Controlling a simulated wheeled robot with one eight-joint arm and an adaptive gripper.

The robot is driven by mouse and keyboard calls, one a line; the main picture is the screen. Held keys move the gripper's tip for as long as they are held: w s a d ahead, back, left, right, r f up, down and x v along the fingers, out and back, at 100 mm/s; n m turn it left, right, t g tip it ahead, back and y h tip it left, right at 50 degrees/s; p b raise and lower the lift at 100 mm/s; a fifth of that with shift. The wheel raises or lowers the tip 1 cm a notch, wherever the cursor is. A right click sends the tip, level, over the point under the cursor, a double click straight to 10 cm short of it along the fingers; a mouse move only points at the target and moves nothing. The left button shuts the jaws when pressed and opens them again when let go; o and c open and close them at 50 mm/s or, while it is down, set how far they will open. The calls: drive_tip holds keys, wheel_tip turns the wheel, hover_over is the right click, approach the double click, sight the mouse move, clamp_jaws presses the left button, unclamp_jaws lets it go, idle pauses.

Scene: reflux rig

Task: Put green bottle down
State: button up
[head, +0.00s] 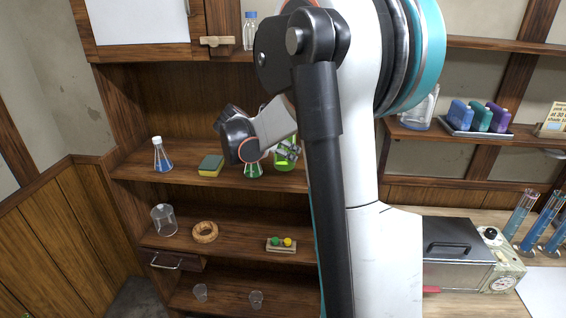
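A bright green rounded vessel (284,163) shows at the right end of the middle cabinet shelf, partly covered by grey pieces in front of it and partly hidden by my arm. A green conical flask (253,171) stands just left of it, its top behind my wrist. A dark green bottle (481,118) stands between a blue and a purple one on a tray at the right. My arm fills the middle of the view and its dark wrist is in front of the middle shelf. I cannot clearly make out my gripper's fingertips or whether they hold anything.
On the middle shelf are a blue conical flask (162,157) and a green-yellow sponge (210,165). Below are a glass dome (163,220), a cork ring (205,232) and a small block with coloured balls (282,244). Free shelf shows between the blue flask and the sponge.

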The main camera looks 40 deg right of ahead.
sight(283, 160)
drive_tip(key=shift+f+b, duration=0.3)
drive_tip(key=shift+f, duration=1.7)
drive_tip(key=shift+f, duration=0.2)
drive_tip(key=o, duration=1.4)
drive_tip(key=shift+r, duration=0.1)
drive_tip(key=shift+c, duration=0.2)
drive_tip(key=shift+r, duration=0.1)
